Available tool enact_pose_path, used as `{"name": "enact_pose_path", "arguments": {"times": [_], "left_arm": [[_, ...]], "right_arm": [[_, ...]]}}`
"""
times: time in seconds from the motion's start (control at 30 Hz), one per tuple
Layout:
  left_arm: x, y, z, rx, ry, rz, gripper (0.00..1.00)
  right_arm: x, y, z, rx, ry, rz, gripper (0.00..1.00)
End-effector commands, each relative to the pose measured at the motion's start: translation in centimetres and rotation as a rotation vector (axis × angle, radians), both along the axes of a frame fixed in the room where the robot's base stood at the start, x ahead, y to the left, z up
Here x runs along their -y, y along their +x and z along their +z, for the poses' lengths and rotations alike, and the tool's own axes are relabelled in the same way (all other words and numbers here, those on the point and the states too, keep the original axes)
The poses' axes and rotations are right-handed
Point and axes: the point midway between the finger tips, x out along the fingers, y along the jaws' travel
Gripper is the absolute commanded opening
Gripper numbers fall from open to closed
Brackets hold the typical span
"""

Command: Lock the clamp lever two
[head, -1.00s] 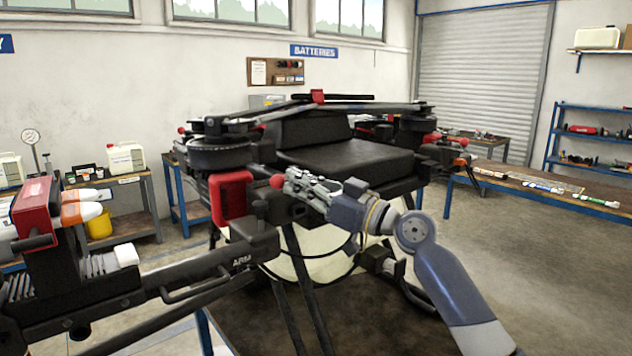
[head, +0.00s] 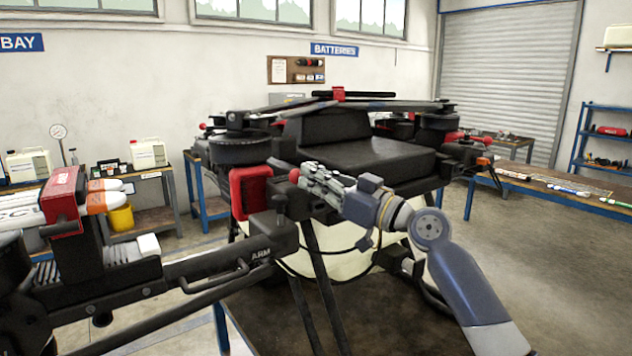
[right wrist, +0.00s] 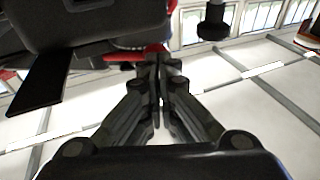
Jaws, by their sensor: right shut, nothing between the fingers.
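The spray drone (head: 355,160) stands on a dark table, with a black body and a pale tank below. Its arm marked ARM (head: 205,268) runs out to the lower left. A red ball knob (head: 294,175), which looks like the end of a clamp lever, shows at the joint beside a red block (head: 249,192). My right gripper (head: 306,178) has its tips close to this knob; I cannot tell whether they touch. In the right wrist view its fingers (right wrist: 157,68) are shut and empty, with a red part (right wrist: 135,54) just beyond. The rest of the lever is hidden. My left gripper is out of view.
A red bracket (head: 62,200) with white and orange cylinders sits at the left end of the drone arm. A side bench (head: 145,176) holds white jugs at the back left. A long table (head: 560,189) stands at the right. Floor at the right is clear.

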Motion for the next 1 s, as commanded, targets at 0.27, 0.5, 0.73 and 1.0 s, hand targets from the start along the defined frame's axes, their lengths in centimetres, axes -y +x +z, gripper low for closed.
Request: {"name": "enact_pose_path", "arguments": {"times": [0.27, 0.5, 0.73, 1.0], "left_arm": [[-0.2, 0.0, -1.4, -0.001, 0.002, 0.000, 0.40], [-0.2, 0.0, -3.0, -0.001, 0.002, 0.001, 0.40], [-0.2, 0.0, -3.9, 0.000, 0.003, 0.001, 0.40], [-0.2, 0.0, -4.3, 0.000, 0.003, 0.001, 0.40]], "right_arm": [[-1.2, 0.0, -0.2, 0.002, 0.000, 0.002, 0.00], [-2.7, 0.3, -0.2, 0.001, 0.000, 0.004, 0.00], [-3.8, 0.7, -0.1, 0.000, 0.000, 0.002, 0.00], [-4.3, 1.0, 0.0, 0.002, -0.001, 0.001, 0.00]]}}
